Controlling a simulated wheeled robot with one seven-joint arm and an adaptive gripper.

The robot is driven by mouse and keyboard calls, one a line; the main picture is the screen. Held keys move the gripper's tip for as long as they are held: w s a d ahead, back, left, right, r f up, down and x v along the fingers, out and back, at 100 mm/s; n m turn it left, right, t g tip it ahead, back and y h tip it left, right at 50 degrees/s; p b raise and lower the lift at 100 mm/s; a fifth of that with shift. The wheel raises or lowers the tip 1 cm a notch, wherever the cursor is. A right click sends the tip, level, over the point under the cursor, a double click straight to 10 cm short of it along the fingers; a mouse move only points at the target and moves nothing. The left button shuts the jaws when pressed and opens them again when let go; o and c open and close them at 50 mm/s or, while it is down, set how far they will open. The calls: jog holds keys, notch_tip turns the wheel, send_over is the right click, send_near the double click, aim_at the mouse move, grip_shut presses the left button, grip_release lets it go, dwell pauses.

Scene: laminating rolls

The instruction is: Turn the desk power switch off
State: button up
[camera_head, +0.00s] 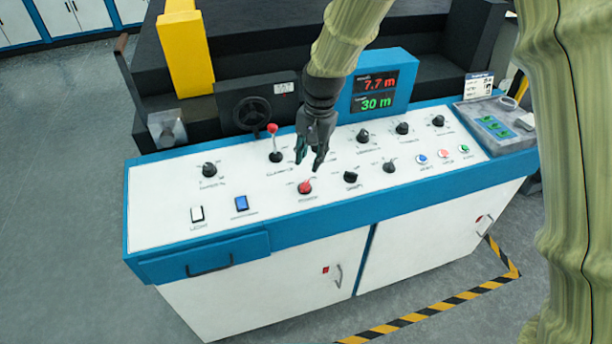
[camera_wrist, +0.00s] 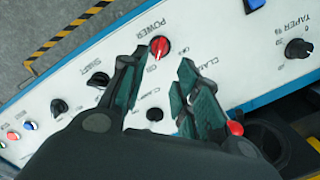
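The desk power switch is a red rotary knob (camera_head: 305,187) labelled POWER, near the front middle of the white desk panel (camera_head: 160,215). In the wrist view the red knob (camera_wrist: 159,46) sits at the top centre, just beyond my fingertips. My gripper (camera_head: 311,158) hangs fingers down over the panel, slightly behind the knob in the head view. In the wrist view my gripper (camera_wrist: 158,78) has its two fingers apart, with nothing but panel between them. I see no contact with the knob.
Black knobs (camera_head: 350,177) stand on the panel to the right. A red-tipped lever (camera_head: 274,142) stands left of my gripper. A white switch (camera_head: 197,213) and a blue switch (camera_head: 241,203) are at front left. A display (camera_head: 378,86) rises behind.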

aim_at(306, 182)
jog(key=f+p, duration=0.1)
jog(key=f, duration=0.5)
jog(key=a+f+p, duration=0.1)
jog(key=f, duration=0.2)
jog(key=shift+w+f+p, duration=0.3)
jog(key=shift+p, duration=0.05)
jog(key=shift+f, duration=0.1)
jog(key=shift+c, duration=0.3)
grip_shut()
